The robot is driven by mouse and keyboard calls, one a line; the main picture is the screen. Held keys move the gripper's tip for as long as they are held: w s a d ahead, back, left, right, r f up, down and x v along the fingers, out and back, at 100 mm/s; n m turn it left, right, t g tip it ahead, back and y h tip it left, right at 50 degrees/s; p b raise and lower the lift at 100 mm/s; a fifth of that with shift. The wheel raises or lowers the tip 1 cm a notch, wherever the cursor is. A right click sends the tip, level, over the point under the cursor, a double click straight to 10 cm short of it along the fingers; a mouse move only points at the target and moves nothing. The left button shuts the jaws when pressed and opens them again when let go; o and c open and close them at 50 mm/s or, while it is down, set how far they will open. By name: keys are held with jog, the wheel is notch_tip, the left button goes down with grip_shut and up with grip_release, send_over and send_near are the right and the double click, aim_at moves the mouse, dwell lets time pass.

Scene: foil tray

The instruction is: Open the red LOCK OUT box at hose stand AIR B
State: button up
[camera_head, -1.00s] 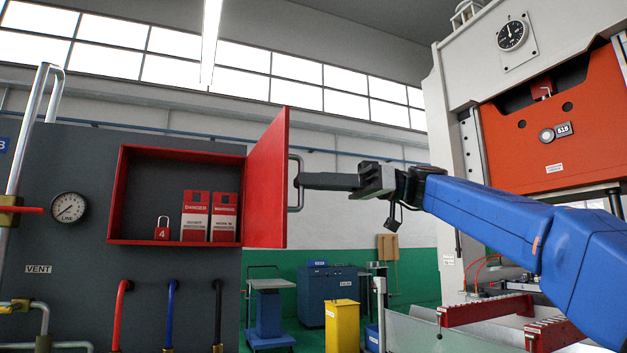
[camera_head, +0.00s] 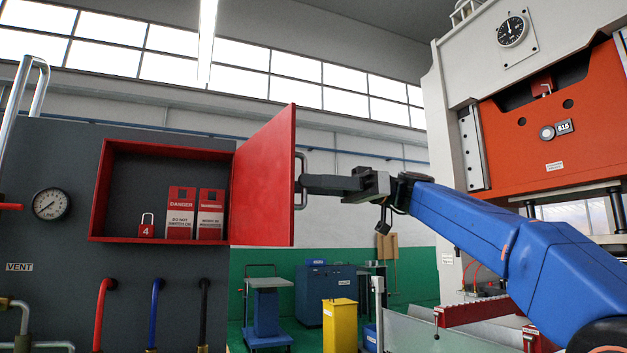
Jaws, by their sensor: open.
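The red box (camera_head: 98,190) is mounted on a dark grey panel at the left, and its door (camera_head: 265,180) stands swung wide open on the right side. Inside are a red padlock (camera_head: 146,226) marked 4 and two red and white tags, a DANGER tag (camera_head: 181,213) and a second tag (camera_head: 211,214). A grey bar handle (camera_head: 301,181) is on the door's outer face. My gripper (camera_head: 306,184) reaches in from the right with its fingers at the handle. The door edge and handle partly hide the fingertips, so contact is unclear.
A gauge (camera_head: 51,204) and red, blue and black hoses (camera_head: 154,310) are on the panel (camera_head: 60,150). A yellow bin (camera_head: 340,325), a blue cabinet (camera_head: 325,290) and a trolley (camera_head: 267,300) stand behind. An orange and white press (camera_head: 550,130) fills the right.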

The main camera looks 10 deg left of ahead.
jog(key=shift+d+r, duration=0.1)
dwell(0.7)
jog(key=v, duration=1.7)
jog(key=shift+d, duration=0.2)
